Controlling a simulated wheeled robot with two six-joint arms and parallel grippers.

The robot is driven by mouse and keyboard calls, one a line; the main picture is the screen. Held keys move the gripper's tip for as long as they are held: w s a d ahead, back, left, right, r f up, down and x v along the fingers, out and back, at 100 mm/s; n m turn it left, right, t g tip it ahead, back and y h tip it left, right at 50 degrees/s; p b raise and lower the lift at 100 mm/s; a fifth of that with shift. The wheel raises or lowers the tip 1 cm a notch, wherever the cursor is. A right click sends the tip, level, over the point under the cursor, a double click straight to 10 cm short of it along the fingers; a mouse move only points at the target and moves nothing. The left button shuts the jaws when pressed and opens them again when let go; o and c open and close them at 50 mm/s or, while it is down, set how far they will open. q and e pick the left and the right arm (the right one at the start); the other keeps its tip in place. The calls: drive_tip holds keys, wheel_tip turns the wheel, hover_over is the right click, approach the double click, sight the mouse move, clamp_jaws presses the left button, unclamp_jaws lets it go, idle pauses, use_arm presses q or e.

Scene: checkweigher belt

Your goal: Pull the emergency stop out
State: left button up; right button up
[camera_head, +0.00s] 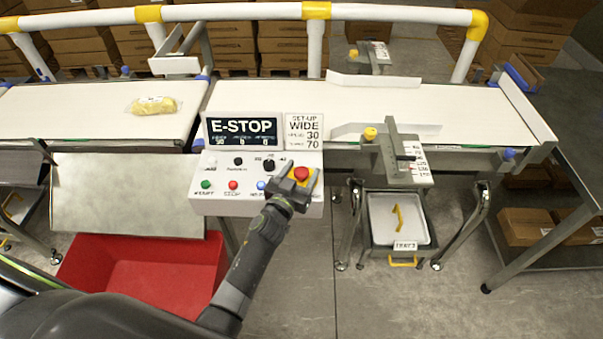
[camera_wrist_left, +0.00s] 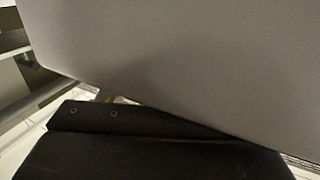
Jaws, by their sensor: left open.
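The emergency stop is a red mushroom button (camera_head: 301,173) on a yellow base at the right end of the white control panel (camera_head: 222,209). The display (camera_head: 241,129) above the panel reads "E-STOP". My left gripper (camera_head: 297,182) is open at the button, with its fingers on either side of the red head in the head view. I cannot tell whether they touch it. The left wrist view shows mostly a grey surface and a dark gripper part close up; the button is not visible there. My right gripper is not in view.
Green, red and blue buttons and a black selector knob (camera_head: 269,164) sit left of the emergency stop. A sign (camera_head: 304,131) stands behind it. A red bin (camera_head: 84,262) is below left. A yellow bag (camera_head: 153,105) lies on the left belt (camera_head: 60,110). A tray cart (camera_head: 369,240) stands right.

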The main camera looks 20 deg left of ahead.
use_arm(q)
drive_tip(key=shift+w, duration=0.2)
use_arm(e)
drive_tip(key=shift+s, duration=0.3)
use_arm(q)
clamp_jaws()
drive_tip(key=shift+r+p, duration=0.75)
drive_tip(key=shift+p, duration=0.1)
drive_tip(key=shift+w+f, duration=0.1)
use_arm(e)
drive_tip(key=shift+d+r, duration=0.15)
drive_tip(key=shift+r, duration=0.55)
use_arm(q)
unclamp_jaws()
